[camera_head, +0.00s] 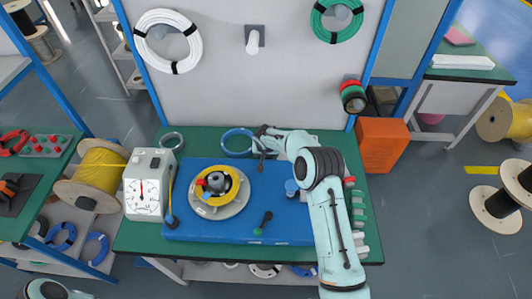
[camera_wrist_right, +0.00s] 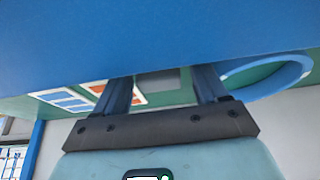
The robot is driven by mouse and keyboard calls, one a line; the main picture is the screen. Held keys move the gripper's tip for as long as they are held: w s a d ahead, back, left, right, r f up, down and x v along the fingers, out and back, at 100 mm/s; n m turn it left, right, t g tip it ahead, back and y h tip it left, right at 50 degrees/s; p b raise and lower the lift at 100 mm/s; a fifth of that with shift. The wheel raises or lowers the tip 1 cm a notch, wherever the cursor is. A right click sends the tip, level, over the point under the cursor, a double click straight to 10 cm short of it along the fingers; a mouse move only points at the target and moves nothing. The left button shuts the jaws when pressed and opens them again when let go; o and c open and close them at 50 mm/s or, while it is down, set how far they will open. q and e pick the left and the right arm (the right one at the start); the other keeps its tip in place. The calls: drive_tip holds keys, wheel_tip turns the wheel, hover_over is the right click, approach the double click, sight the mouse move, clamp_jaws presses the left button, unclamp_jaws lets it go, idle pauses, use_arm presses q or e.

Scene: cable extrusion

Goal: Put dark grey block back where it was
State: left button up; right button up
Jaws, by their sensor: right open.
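My right arm reaches over the blue board (camera_head: 235,215) to the back of the green table, where its gripper (camera_head: 261,150) sits beside a blue ring of cable (camera_head: 237,143). In the right wrist view the gripper (camera_wrist_right: 162,76) has its two fingers apart. A small grey surface (camera_wrist_right: 158,82) shows between the fingers; it may be the dark grey block, but most of it is hidden. I cannot make out the block in the head view. My left gripper is not in view; only a piece of my left arm shows at the lower left.
A round turntable (camera_head: 218,193) with a yellow ring stands on the board. A white dial gauge (camera_head: 147,184) stands left, an orange box (camera_head: 383,145) right. A green-handled tool (camera_head: 263,222) lies near the front. A panel with cable coils (camera_head: 168,41) rises behind the table.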

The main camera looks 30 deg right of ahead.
drive_tip(key=shift+d+r, duration=0.15)
drive_tip(key=shift+r, duration=0.35)
drive_tip(key=b+v, duration=0.1)
drive_tip(key=v, duration=0.9)
drive_tip(key=shift+s+r+b, duration=0.15)
drive_tip(key=shift+r+b, duration=0.05)
drive_tip(key=shift+b, duration=0.2)
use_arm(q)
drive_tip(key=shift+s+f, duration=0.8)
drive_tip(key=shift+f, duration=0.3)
use_arm(e)
drive_tip(key=shift+s+a+r, duration=0.15)
drive_tip(key=shift+a+r, duration=0.15)
drive_tip(key=shift+r, duration=0.2)
drive_tip(key=shift+f, duration=0.1)
